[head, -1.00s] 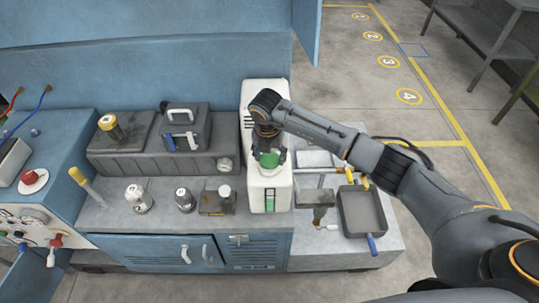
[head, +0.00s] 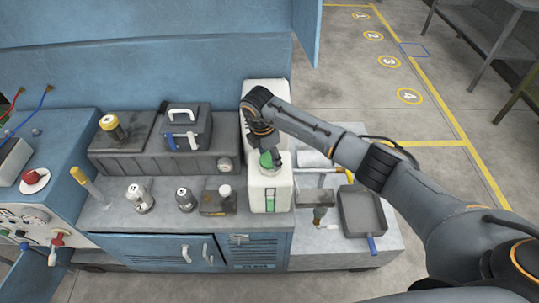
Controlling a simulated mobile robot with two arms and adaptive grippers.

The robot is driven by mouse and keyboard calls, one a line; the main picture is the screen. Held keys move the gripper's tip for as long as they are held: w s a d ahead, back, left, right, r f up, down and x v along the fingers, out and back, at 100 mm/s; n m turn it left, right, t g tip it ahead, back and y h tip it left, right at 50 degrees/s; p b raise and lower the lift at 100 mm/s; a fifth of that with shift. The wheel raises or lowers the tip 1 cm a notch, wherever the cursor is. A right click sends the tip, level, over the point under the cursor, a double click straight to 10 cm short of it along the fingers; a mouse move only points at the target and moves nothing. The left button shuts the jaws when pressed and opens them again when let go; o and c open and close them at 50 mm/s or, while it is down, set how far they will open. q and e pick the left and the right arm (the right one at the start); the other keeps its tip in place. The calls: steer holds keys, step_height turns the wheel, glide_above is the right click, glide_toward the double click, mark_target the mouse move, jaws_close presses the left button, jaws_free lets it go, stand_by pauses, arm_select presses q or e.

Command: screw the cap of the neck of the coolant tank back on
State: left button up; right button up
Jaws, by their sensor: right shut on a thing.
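The coolant tank (head: 270,199) is a tall white container with a green level window on its front, standing near the right end of the blue bench. My right gripper (head: 267,155) reaches down over the top of the tank from the right. It is shut on the green cap (head: 267,160), which is at the tank's top. The neck is hidden under the cap and fingers, so I cannot tell how the cap sits on it. My left gripper is not in view.
A grey tray (head: 362,212) lies to the right.

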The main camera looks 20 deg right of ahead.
steer(key=shift+f+m, duration=0.1)
steer(key=shift+m, duration=0.9)
steer(key=shift+m+g, duration=0.4)
steer(key=shift+m, duration=0.8)
steer(key=o, duration=1.3)
steer(key=o, duration=0.3)
